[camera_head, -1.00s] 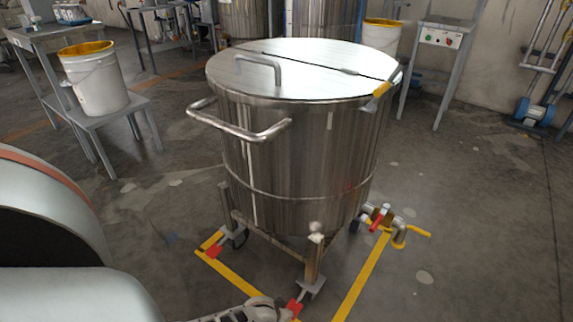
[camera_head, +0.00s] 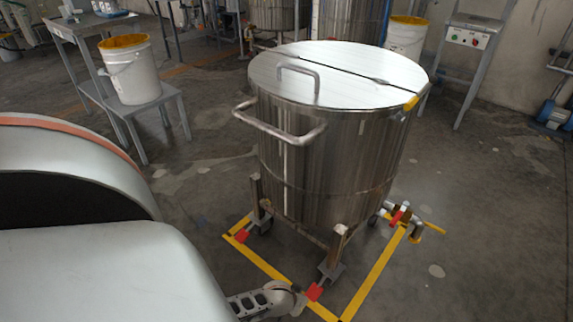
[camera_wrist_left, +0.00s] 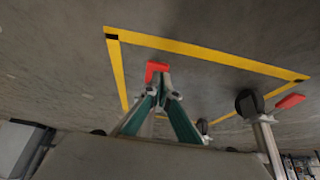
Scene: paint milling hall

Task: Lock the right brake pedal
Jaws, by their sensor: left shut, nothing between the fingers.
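The steel vat (camera_head: 330,150) stands on a wheeled frame and has two red brake pedals low at its near side. The right brake pedal (camera_head: 315,292) is by the near leg; it shows as a red piece just beyond the fingertips in the left wrist view (camera_wrist_left: 157,68). The left pedal (camera_head: 241,236) is by the other leg and also shows in the wrist view (camera_wrist_left: 290,102). My left gripper (camera_head: 297,297) is shut and empty, low beside the right pedal; its fingertips (camera_wrist_left: 158,92) meet close to it. I cannot tell whether they touch. My right gripper is out of view.
Yellow tape (camera_head: 370,275) marks the floor around the vat. A valve with a red handle (camera_head: 398,216) sticks out at the vat's right. A white bucket (camera_head: 130,75) stands on a low grey table at the left.

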